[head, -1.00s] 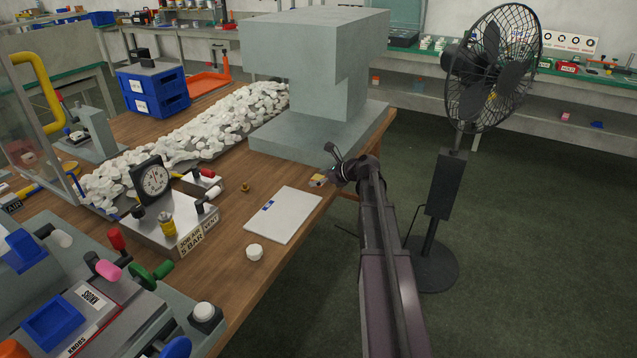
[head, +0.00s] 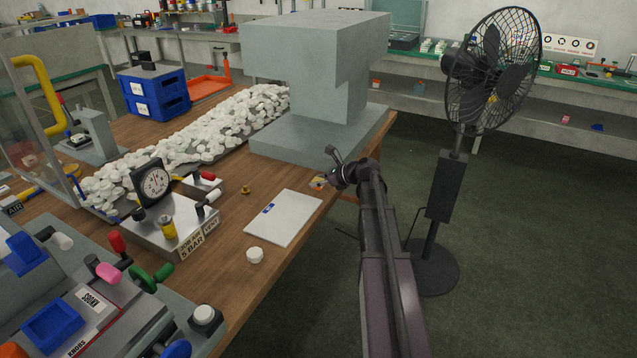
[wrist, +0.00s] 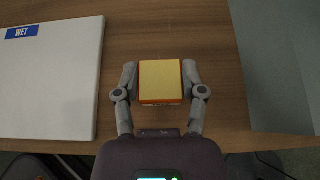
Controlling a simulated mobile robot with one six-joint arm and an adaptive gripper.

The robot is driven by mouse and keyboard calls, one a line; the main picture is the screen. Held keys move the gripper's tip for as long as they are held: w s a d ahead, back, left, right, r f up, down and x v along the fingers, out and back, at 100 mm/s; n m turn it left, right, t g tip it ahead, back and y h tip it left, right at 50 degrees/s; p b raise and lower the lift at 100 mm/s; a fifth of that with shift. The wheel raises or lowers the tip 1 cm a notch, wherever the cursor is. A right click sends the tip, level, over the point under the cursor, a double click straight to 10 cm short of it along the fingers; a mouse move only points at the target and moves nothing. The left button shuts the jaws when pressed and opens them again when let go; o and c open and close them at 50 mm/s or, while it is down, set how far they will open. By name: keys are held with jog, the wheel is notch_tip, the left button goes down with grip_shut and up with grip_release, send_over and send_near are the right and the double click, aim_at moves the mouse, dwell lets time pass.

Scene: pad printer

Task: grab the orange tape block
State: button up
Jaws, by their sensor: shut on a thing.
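The orange tape block (wrist: 160,82) is in the wrist view, a small block with a yellow top and orange sides. My gripper (wrist: 160,80) has one finger on each side of it and is shut on it. The block is over the wooden table near its edge; I cannot tell whether it still touches the wood. In the head view my gripper (head: 327,172) is at the table's right edge, and only a small part of the block (head: 318,183) shows beside it.
A white board (head: 284,218) with a blue WET label lies left of my gripper. The large grey machine (head: 318,132) stands just behind it. A black fan (head: 440,200) stands on the floor to the right. A white round piece (head: 255,255) lies near the table's front edge.

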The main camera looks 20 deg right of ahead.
aim_at(318, 180)
jog(key=shift+r, duration=0.1)
jog(key=shift+r+p, duration=0.95)
jog(key=shift+p, duration=0.1)
jog(key=shift+r+p, duration=0.8)
jog(key=s+a+r+p, duration=0.1)
jog(key=s+a, duration=0.1)
jog(key=s, duration=1.4)
jog(key=shift+r, duration=0.15)
